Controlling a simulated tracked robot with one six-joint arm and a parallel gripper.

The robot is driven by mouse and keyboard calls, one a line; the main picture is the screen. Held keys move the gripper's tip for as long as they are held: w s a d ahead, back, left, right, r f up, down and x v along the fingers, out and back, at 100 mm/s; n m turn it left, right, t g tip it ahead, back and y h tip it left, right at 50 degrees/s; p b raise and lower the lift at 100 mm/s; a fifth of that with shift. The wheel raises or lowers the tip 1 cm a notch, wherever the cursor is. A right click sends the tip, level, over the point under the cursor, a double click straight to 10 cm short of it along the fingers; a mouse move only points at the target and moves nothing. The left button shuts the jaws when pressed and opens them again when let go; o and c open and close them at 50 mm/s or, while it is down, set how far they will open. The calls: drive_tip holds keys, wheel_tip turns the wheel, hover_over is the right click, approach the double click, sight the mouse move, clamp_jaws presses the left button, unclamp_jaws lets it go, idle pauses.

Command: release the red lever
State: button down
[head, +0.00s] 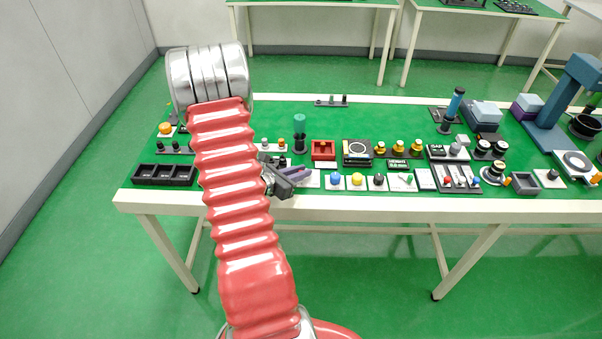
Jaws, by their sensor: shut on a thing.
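My gripper (287,179) is at the front edge of the bench, reached by my red ribbed arm. Its dark jaws are shut over a pale plate (310,181) at the left end of the front row. The jaws and a purple-grey part (296,172) beside them cover most of that plate. The red lever cannot be made out there; what the jaws hold is hidden and small at this distance. Right of my gripper, plates carry a blue knob (336,178), a yellow knob (357,179) and a black knob (378,179).
A red box (323,149) and a green-topped post (299,127) stand behind my gripper. A black tray (163,174) lies left of my arm. More fixtures crowd the bench to the right. The green bench top (390,118) is mostly clear toward the back.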

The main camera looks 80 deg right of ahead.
drive_tip(key=c, duration=1.7)
unclamp_jaws()
drive_tip(key=shift+c, duration=0.2)
drive_tip(key=v, duration=1.3)
drive_tip(key=shift+w+a+r, duration=0.15)
drive_tip(key=shift+a+r, duration=0.05)
drive_tip(key=shift+a, duration=0.1)
